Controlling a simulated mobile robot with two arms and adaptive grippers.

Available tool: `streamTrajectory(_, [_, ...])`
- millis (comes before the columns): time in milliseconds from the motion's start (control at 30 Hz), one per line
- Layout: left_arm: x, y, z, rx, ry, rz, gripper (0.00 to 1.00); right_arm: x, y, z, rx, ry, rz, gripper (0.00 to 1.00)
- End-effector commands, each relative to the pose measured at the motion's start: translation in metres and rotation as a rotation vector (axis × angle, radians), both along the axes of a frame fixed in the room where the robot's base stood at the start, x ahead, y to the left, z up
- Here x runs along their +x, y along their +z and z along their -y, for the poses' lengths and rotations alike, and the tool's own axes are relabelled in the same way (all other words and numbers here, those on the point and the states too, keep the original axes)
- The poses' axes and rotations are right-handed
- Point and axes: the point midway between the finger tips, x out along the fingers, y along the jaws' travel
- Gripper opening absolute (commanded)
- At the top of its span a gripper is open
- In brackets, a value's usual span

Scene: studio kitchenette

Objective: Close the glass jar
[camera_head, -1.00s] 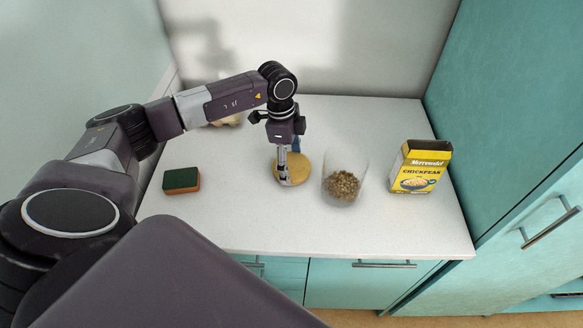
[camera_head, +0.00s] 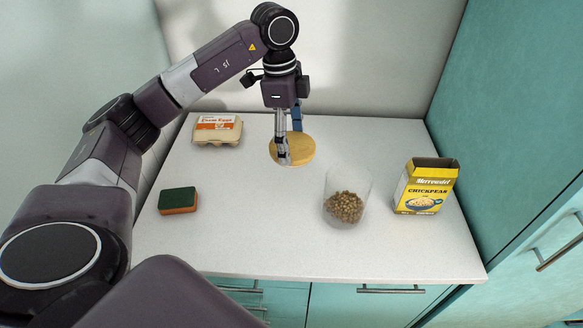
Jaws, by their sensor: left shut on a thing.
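The glass jar (camera_head: 346,200) stands upright and open-topped on the white counter, with brown chickpea-like contents in its lower part. A round wooden lid (camera_head: 299,150) is to the left of and behind the jar. My left gripper (camera_head: 284,156) points down and is shut on the lid, with a finger over its near left part. The lid appears raised above the counter, apart from the jar; its exact height is hard to tell. My right gripper is not in view.
A yellow chickpeas box (camera_head: 425,188) stands right of the jar. A green and orange sponge (camera_head: 178,201) lies at the left, and an egg carton (camera_head: 217,129) is at the back left. The counter (camera_head: 250,225) is clear in front. A teal cabinet (camera_head: 520,110) borders the right.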

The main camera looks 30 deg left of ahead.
Motion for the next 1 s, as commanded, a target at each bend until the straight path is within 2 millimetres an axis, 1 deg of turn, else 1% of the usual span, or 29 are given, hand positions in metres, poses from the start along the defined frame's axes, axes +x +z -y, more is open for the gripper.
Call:
streamTrajectory(33, [0.002, 0.011, 0.001, -0.001, 0.000, 0.005, 0.49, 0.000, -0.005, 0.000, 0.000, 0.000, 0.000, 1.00])
streamTrajectory(100, [0.001, 0.025, 0.000, -0.001, 0.001, 0.003, 0.49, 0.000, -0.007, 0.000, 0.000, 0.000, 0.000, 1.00])
streamTrajectory(200, [0.001, 0.040, 0.001, -0.002, 0.000, 0.001, 0.49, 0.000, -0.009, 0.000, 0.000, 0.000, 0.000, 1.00])
streamTrajectory(333, [0.000, 0.051, 0.000, 0.000, 0.001, -0.001, 0.49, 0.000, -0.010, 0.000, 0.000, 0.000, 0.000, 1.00])
streamTrajectory(467, [0.000, 0.055, 0.000, 0.000, 0.001, -0.001, 0.49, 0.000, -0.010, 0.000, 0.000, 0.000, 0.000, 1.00])
streamTrajectory(733, [0.000, 0.055, 0.000, 0.000, 0.001, -0.001, 0.49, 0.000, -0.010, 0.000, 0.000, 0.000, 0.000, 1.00])
streamTrajectory(767, [0.000, 0.055, 0.000, -0.001, 0.001, -0.002, 0.49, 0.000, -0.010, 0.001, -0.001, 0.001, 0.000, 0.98])
streamTrajectory(833, [0.000, 0.055, 0.000, 0.001, -0.006, -0.002, 0.49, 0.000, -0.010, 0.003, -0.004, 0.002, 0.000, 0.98])
streamTrajectory(933, [-0.001, 0.054, 0.003, 0.003, -0.056, -0.001, 0.49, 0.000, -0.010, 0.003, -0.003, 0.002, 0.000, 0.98])
streamTrajectory(1000, [-0.001, 0.053, 0.005, 0.006, -0.132, -0.001, 0.49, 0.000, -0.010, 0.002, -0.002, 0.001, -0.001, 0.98])
